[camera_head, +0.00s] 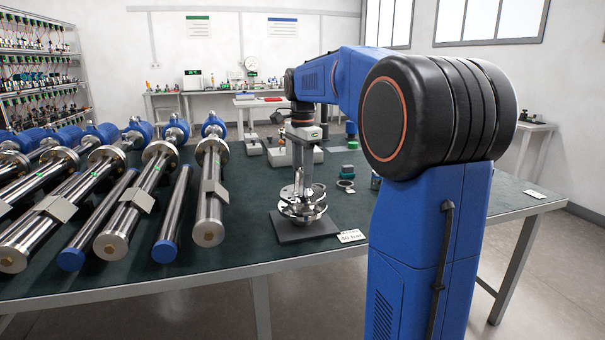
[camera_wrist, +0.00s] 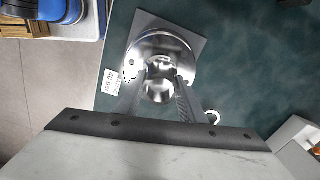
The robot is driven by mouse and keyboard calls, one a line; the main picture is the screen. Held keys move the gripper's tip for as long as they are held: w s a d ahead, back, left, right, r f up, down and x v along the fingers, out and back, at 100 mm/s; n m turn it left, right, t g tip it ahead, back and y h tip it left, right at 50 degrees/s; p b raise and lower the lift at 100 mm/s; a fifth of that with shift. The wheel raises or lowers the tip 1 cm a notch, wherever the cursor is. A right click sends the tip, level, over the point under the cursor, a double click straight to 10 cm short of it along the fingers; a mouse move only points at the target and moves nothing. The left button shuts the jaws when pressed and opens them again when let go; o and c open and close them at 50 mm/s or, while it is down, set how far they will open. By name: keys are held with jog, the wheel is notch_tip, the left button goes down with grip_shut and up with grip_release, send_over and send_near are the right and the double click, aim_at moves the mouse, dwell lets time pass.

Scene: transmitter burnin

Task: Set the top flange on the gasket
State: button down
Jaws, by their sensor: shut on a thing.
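The top flange (camera_wrist: 178,50) is a shiny metal disc with bolt holes and a raised round neck; in the wrist view my gripper (camera_wrist: 162,78) has its fingers on either side of that neck, shut on it. In the head view my gripper (camera_head: 303,189) points straight down at a stack of metal discs, with the top flange (camera_head: 296,209) in the upper part of it. The stack is above a dark square plate (camera_head: 300,233) near the table's front edge. I cannot make out the gasket, or whether the flange touches what is under it.
A small "bar" label card (camera_head: 351,236) lies right of the plate. Several long metal tubes with blue ends (camera_head: 211,195) fill the left of the table (camera_head: 250,262). Small rings (camera_head: 346,184) and a green-topped part (camera_head: 353,145) lie behind and right of the stack.

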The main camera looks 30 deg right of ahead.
jog(key=shift+f, duration=0.55)
jog(key=c, duration=1.1)
grip_release()
notch_tip(320, 180, up, 17)
jog(key=shift+r, duration=0.2)
jog(key=s+a+f+n+t, duration=0.3)
jog(key=s+a+f+n, duration=0.75)
jog(key=s+f, duration=0.4)
jog(key=s+a+f+n, duration=0.1)
jog(key=s+f+n, duration=0.1)
jog(key=s+f, duration=0.3)
jog(key=s+a+f+n+t, duration=0.1)
jog(key=s+a+f+n, duration=0.1)
jog(key=s+f, duration=0.3)
jog(key=s+a+f+n, duration=0.2)
jog(key=s+f+n, duration=0.2)
jog(key=f, duration=0.3)
jog(key=shift+s+a+f+t, duration=0.1)
jog(key=shift+s+f+t, duration=0.1)
jog(key=shift+s, duration=0.25)
jog(key=shift+s+a+f+t, duration=0.1)
jog(key=shift+s+t, duration=0.1)
jog(key=shift+s, duration=0.25)
